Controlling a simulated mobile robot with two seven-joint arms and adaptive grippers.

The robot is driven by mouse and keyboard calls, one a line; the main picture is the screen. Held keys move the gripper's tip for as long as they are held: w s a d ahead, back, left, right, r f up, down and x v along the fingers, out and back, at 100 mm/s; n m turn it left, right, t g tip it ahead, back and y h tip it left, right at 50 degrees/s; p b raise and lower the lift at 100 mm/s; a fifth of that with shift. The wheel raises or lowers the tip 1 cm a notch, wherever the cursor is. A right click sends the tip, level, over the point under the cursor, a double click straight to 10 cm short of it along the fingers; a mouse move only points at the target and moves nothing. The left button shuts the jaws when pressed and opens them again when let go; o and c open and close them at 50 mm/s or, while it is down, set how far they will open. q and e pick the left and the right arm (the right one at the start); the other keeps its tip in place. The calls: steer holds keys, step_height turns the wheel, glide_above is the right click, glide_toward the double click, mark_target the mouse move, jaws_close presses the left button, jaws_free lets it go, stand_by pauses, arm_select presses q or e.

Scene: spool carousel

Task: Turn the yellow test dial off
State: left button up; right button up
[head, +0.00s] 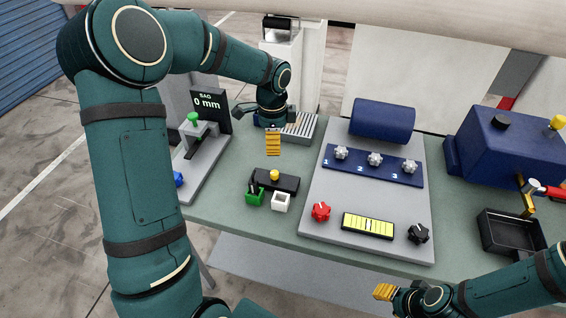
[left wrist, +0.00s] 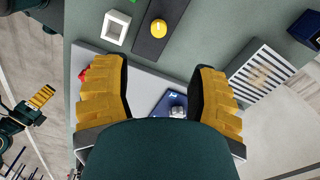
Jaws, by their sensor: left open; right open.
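The yellow test dial (head: 274,175) is a small yellow knob on a black block (head: 290,184) on the green table. In the left wrist view the dial (left wrist: 158,28) shows near the top, ahead of my left gripper's fingers, with a pale mark on it. My left gripper (head: 273,143) hangs over the table, behind the dial in the head view. Its yellow-padded fingers are spread apart and empty in the left wrist view (left wrist: 158,95). My right gripper (head: 385,292) is at the table's front edge, well away from the dial; it is open.
A green cup (head: 255,198) and a white open box (head: 281,202) stand in front of the black block. A grey panel (head: 320,192) with a red knob (head: 321,211) and several numbered silver knobs lies to the right. A gauge stand with a screen (head: 209,103) is to the left.

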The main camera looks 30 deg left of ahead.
mark_target(275, 173)
arm_select(q)
step_height(275, 173, down, 14)
steer(key=shift+s+r+b, duration=0.1)
steer(key=shift+r+b, duration=0.05)
steer(key=shift+b, duration=0.35)
jaws_close()
